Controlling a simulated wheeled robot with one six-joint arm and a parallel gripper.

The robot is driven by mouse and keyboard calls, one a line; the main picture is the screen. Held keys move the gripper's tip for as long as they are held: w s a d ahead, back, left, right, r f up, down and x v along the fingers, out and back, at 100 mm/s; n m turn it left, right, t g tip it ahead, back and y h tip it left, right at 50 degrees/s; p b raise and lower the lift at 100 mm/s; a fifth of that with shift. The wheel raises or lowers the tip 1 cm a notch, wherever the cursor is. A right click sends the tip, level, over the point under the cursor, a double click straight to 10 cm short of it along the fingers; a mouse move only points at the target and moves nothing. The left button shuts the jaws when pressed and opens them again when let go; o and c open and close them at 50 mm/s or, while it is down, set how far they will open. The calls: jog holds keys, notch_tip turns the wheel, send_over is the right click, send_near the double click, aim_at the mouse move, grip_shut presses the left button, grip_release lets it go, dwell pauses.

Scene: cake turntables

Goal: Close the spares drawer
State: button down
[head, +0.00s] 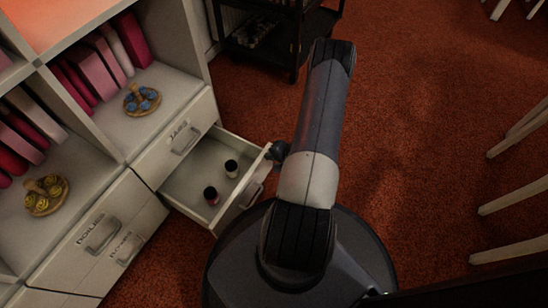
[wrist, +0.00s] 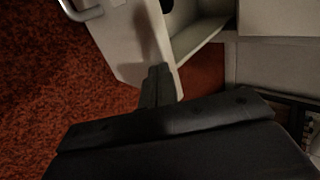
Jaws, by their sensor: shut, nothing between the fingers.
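An open white drawer (head: 192,182) sticks out from the low right part of the shelf unit; its front's label is not readable. My gripper (head: 273,152) is at the far end of the drawer front. In the wrist view my gripper (wrist: 159,74) is shut and empty, its fingertips overlapping the edge of the drawer front (wrist: 128,45). I cannot tell whether they touch it.
The white shelf unit (head: 178,90) holds pink books and two small round stands with blue and yellow items. Other labelled drawers, one marked JARS (head: 183,137), are shut. A dark cart (head: 290,40) stands behind. Pale furniture legs (head: 515,195) are at right. Red carpet between is clear.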

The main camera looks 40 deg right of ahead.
jog(key=w+a, duration=0.3)
jog(key=w, duration=0.7)
jog(key=w+a, duration=0.4)
jog(key=w, duration=0.6)
jog(key=shift+w+a+b, duration=0.2)
jog(key=shift+w+b, duration=0.05)
jog(key=shift+b, duration=0.1)
jog(key=shift+s, duration=0.1)
